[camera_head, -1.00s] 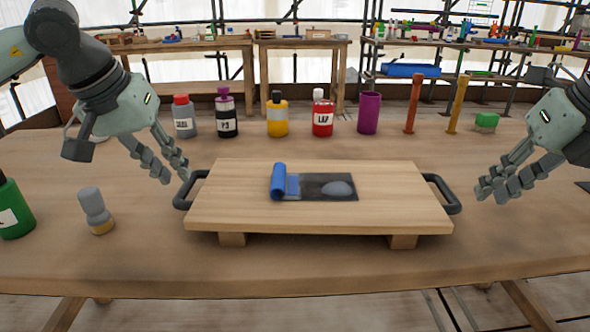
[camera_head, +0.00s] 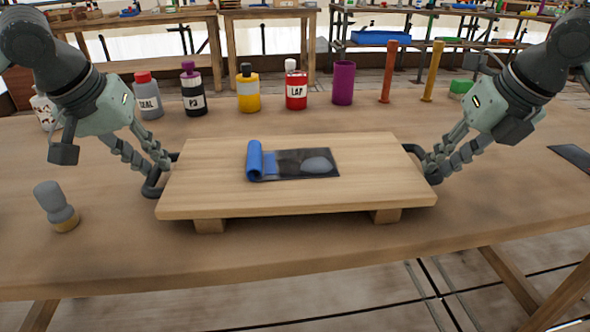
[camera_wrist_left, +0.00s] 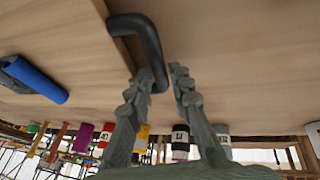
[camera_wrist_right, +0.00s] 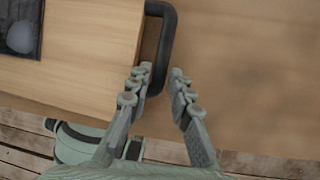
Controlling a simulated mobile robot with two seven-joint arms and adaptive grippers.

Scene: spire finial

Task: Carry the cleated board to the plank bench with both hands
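The cleated board (camera_head: 200,190) is a pale wooden slab on two cleats, flat on the front wooden table, with a black handle at each end. A blue roll (camera_head: 255,160) and a dark sheet with a grey oval lie on it. My left gripper (camera_head: 158,168) is at the left handle (camera_wrist_left: 148,38), its fingers open on either side of the bar. My right gripper (camera_head: 437,168) is at the right handle (camera_wrist_right: 167,35), fingers also open around the bar. I cannot tell which table is the plank bench.
Several bottles, a purple cup (camera_head: 343,83) and two upright rods stand behind the board on the front table (camera_head: 300,245). Behind are wooden tables (camera_head: 268,13) and cluttered shelves. A dark flat piece (camera_head: 572,157) lies at right.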

